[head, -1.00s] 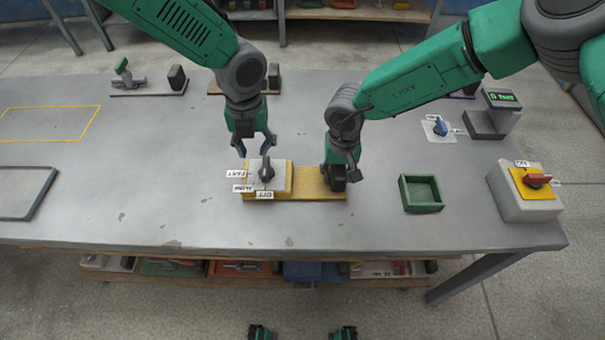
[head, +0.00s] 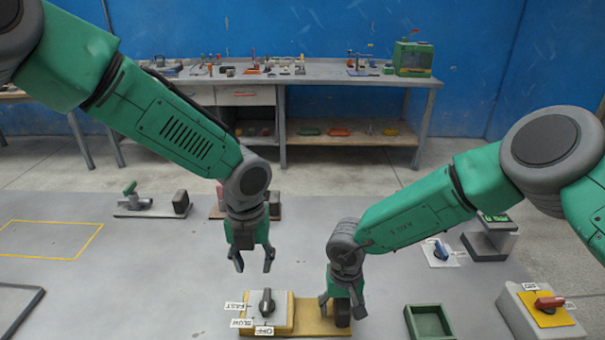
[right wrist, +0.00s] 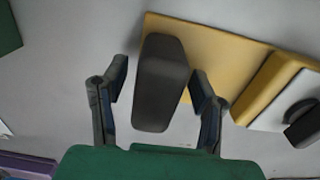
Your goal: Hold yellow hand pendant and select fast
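The yellow hand pendant (head: 308,328) lies on the grey table at the bottom middle of the head view. It carries a dark rotary knob (head: 267,302) on a light plate, with labels FAST, SLOW and OFF at its left and front. Its handle lies roughly front to back; which label it marks is unclear. My left gripper (head: 252,264) is open and empty, behind and above the knob. My right gripper (head: 342,302) is at the pendant's right end. In the right wrist view its fingers (right wrist: 160,80) straddle the dark upright grip (right wrist: 160,85), with a gap on the left.
A green tray (head: 428,322) and a grey box with a red handle (head: 545,303) stand to the right. A blue switch (head: 440,250) and a display unit (head: 490,240) are behind them. A green-handled clamp (head: 140,203) is at back left.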

